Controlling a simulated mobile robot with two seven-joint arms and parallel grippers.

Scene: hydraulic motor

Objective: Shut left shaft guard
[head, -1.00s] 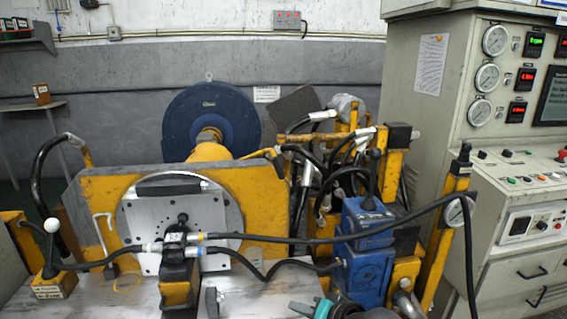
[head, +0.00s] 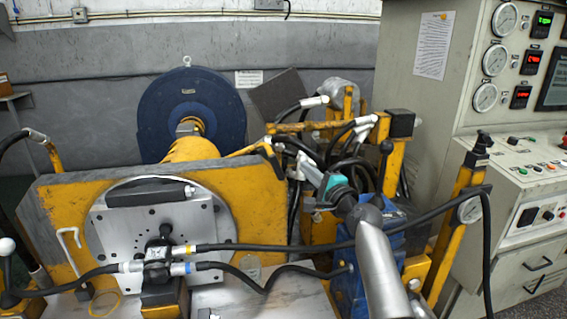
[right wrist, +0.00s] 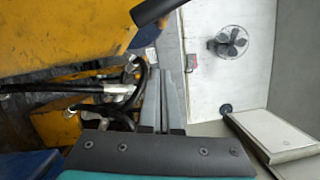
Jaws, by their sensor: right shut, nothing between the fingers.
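A dark grey flat panel (head: 281,103) stands tilted behind the yellow shaft housing (head: 197,143), to the right of the blue round disc (head: 191,108). It may be the left shaft guard, standing raised; I cannot tell for sure. My right gripper (head: 318,178), with a teal body, is in front of the hoses and below the panel, apart from it. In the right wrist view its two grey fingers (right wrist: 164,76) are together and empty, beside black hoses (right wrist: 125,92). My left gripper is not in view.
A yellow plate with a round steel flange (head: 115,225) stands at the front left. A black cable (head: 300,245) crosses the front. A blue block (head: 350,285) and yellow posts (head: 455,215) stand near my right arm. A control cabinet (head: 445,105) is at the right.

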